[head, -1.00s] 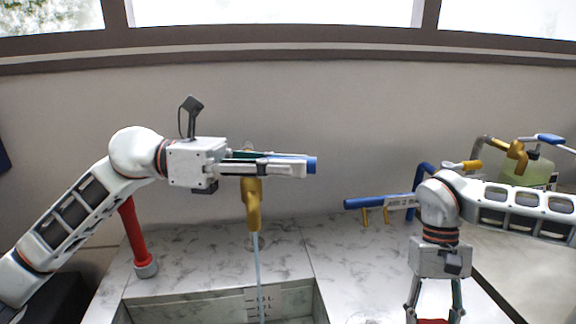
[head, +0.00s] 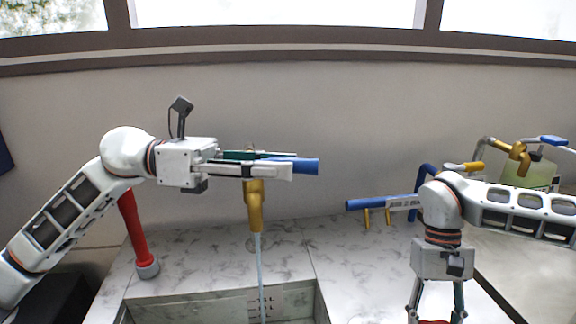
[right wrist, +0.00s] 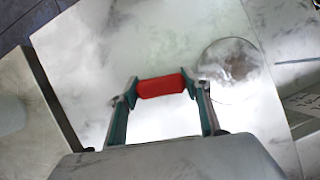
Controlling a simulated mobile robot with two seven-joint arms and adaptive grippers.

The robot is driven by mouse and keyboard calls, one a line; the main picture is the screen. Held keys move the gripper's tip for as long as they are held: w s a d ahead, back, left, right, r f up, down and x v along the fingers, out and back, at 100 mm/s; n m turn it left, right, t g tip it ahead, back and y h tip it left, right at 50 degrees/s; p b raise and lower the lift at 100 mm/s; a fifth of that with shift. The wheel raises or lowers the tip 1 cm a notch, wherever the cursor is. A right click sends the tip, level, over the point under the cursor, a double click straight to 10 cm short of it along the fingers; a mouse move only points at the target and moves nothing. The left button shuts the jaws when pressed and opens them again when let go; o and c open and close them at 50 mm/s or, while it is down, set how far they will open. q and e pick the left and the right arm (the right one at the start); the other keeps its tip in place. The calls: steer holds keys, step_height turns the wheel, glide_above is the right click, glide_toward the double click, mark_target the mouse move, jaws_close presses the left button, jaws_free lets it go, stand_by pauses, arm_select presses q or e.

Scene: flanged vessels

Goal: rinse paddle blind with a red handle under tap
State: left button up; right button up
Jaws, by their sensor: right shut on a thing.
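The tap (head: 254,200) is a brass spout behind the sink, with a thin stream of water running down from it. Its blue lever (head: 306,167) sticks out past the fingertips of my left gripper (head: 290,163), which is open with its fingers apart around or beside the lever. My right gripper (head: 435,318) points down over the counter on the right. It is shut on the red handle (right wrist: 161,87) of the paddle blind, which lies across between its fingertips in the right wrist view.
The sink (head: 225,305) lies below the tap at the bottom edge. A red post with a grey foot (head: 134,230) stands left of it. A blue-ended fixture with yellow pegs (head: 385,203) is behind my right arm. A round shiny disc (right wrist: 228,62) shows beside my right gripper.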

arm_select(q)
steer(key=a, duration=1)
steer(key=shift+w, duration=0.25)
steer(key=shift+d, duration=0.1)
steer(key=shift+s, duration=0.1)
stand_by(0.7)
